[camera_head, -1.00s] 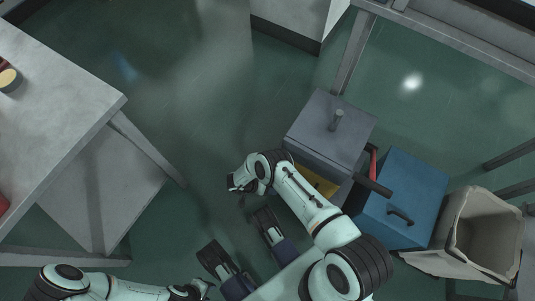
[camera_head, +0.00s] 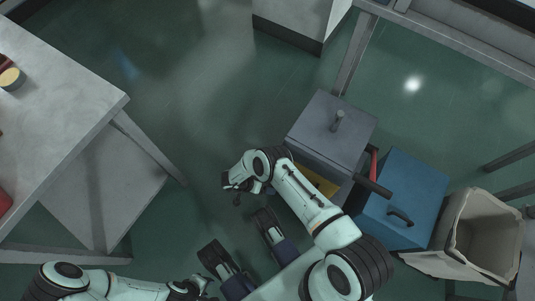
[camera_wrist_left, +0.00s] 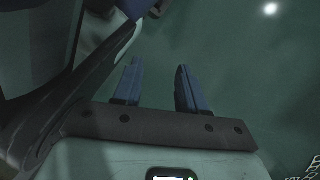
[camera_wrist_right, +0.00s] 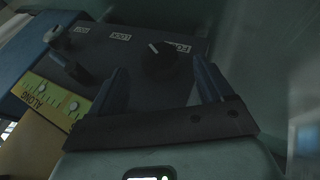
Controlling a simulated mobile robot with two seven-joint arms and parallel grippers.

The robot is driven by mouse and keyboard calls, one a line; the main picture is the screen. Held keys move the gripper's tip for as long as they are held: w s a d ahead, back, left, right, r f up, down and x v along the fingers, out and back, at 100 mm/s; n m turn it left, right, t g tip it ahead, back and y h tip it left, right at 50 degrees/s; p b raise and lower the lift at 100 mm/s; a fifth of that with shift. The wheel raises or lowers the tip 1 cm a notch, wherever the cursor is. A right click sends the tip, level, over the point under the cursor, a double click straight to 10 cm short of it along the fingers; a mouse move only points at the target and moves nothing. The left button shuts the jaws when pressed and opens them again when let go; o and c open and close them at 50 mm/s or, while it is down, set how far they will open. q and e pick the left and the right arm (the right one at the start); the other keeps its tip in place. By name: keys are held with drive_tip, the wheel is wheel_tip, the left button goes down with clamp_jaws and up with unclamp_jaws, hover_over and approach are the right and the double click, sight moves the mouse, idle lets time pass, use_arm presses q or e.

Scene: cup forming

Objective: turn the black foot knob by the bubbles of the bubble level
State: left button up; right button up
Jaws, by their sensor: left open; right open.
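In the right wrist view the black foot knob (camera_wrist_right: 168,60) with a white pointer line stands on a dark panel, beside a label partly reading "FO". My right gripper (camera_wrist_right: 158,75) is open, with the knob just beyond and between its fingertips; I cannot tell whether they touch it. The yellow bubble level (camera_wrist_right: 45,98), marked "ALONG", lies to the left with pale round bubbles on it. In the head view the right gripper (camera_head: 232,183) is small and dark. My left gripper (camera_wrist_left: 158,78) is open and empty above the green floor.
A "LOCK" label and a grey post (camera_wrist_right: 52,36) with a dark lever are on the panel. In the head view a grey box (camera_head: 325,130), a blue box (camera_head: 405,205) and a beige bin (camera_head: 480,240) stand right. A grey table (camera_head: 60,90) is left; floor between is clear.

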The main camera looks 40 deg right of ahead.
use_arm(q)
drive_tip(key=w, duration=0.1)
drive_tip(key=w+r+p, duration=0.1)
drive_tip(key=w+t, duration=0.1)
drive_tip(key=shift+w+d+r, duration=0.2)
drive_tip(key=shift+r, duration=0.2)
use_arm(e)
drive_tip(key=v, duration=1)
